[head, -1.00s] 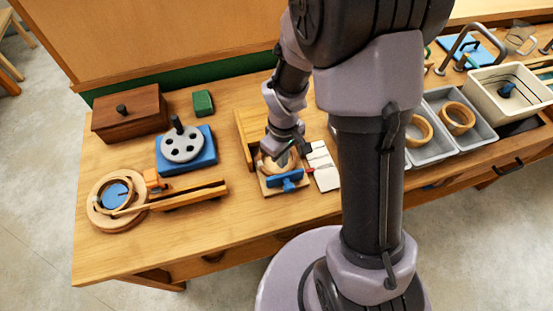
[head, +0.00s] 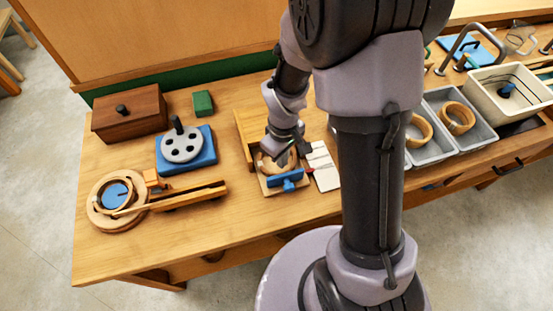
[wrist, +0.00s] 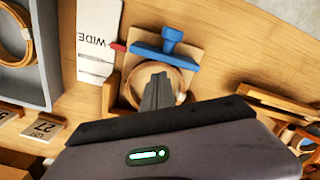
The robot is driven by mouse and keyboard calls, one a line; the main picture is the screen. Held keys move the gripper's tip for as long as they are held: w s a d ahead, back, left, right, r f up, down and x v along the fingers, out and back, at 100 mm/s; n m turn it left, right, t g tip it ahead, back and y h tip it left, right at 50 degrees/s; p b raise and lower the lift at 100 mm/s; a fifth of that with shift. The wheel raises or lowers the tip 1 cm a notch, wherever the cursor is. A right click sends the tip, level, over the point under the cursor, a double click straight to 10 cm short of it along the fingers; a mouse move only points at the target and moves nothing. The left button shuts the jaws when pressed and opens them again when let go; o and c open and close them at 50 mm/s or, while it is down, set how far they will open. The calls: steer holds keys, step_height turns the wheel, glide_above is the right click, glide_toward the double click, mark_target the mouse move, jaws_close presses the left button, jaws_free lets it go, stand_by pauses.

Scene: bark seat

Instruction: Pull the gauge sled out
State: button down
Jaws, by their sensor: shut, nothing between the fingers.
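A blue piece with a raised grip, which I take to be the gauge sled (head: 286,180), sits at the front of a small wooden base (head: 269,186). In the wrist view the blue piece (wrist: 166,52) lies across the base just beyond a round wooden ring (wrist: 184,79). My gripper (head: 283,160) is shut and empty, over the ring and behind the blue piece. In the wrist view the fingertips of my gripper (wrist: 158,78) point at the ring and hide part of it. They look apart from the blue piece; the exact gap is unclear.
A white card marked WIDE (wrist: 97,42) lies beside the base. A blue block with a grey disc (head: 183,145), a wooden box (head: 129,113) and a ring stand (head: 104,215) are on the left. Grey trays (head: 426,150) are on the right. The table front is clear.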

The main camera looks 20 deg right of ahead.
mark_target(289, 184)
stand_by(0.3)
steer(key=shift+f+b, duration=1.25)
steer(key=shift+f, duration=0.2)
steer(key=shift+s+f, duration=0.35)
steer(key=shift+s, duration=0.1)
steer(key=shift+s+b, duration=0.1)
steer(key=shift+b, duration=0.2)
steer(key=shift+s, duration=0.15)
steer(key=shift+s+f+b, duration=0.1)
steer(key=shift+s+b, duration=0.4)
steer(key=shift+s, duration=1.75)
steer(key=r+p, duration=0.2)
steer(key=w+r+p, duration=0.1)
steer(key=r+p, duration=0.1)
steer(key=r, duration=0.1)
steer(key=w+r+p, duration=0.1)
steer(key=r+p, duration=0.1)
steer(key=shift+w+r+p, duration=0.15)
steer(key=shift+r+p, duration=0.05)
steer(key=shift+p, duration=0.1)
